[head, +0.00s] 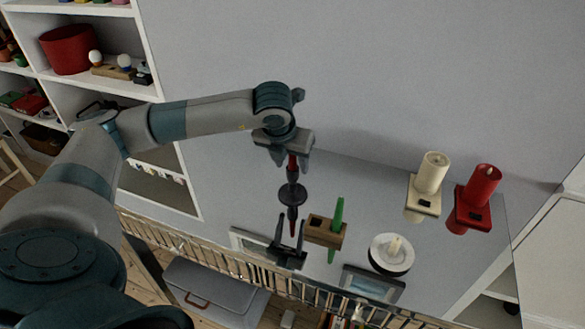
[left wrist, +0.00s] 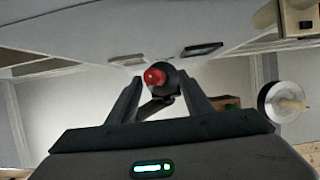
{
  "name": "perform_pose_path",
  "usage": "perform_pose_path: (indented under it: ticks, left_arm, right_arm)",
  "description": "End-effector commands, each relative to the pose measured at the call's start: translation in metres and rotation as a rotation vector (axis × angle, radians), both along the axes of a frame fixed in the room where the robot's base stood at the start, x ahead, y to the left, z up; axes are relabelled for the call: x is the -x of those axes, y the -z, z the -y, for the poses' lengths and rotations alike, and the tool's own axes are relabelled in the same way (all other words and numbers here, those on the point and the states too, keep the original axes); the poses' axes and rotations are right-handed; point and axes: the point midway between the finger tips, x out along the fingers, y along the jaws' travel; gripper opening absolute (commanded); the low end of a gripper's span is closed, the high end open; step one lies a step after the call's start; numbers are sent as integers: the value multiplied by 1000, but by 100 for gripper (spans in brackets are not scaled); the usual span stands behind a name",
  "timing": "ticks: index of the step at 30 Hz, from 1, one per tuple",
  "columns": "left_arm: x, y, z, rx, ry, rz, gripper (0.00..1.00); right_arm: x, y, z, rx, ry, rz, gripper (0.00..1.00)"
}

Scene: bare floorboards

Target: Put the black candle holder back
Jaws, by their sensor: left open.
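The black candle holder (head: 292,181) stands upright on a glossy, mirror-like surface, with a red candle (head: 293,161) in its top. My left gripper (head: 286,157) is open directly above it, fingers pointing down, one on either side of the candle. In the left wrist view the red candle tip (left wrist: 154,77) and the holder's dark cup (left wrist: 168,72) show between the open fingertips (left wrist: 163,88). I cannot tell whether a finger touches the holder. Dark shapes below the holder in the head view are reflections of it and the gripper. My right gripper is not in view.
A green candle (head: 339,211) in a wooden block (head: 324,230) stands close right. Farther right are a white dish with a candle (head: 391,262), a cream candle (head: 433,170) and a red candle (head: 484,181) on block holders. Shelves (head: 150,50) stand left, a metallic railing (head: 240,267) in front.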

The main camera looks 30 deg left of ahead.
Motion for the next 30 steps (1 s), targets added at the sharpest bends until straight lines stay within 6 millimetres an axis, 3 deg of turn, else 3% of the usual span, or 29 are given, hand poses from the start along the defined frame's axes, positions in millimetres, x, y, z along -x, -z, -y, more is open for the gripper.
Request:
perform_pose_path:
  ticks: [9, 15, 30]
  left_arm:
    - [21, -53, 5, -1, 0, 4, 46]
    - [30, -75, 7, 0, -2, 2, 46]
    - [33, -81, 8, -1, -1, 0, 46]
  right_arm:
    - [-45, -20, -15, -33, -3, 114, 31]
    - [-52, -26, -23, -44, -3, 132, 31]
    - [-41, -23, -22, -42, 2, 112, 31]
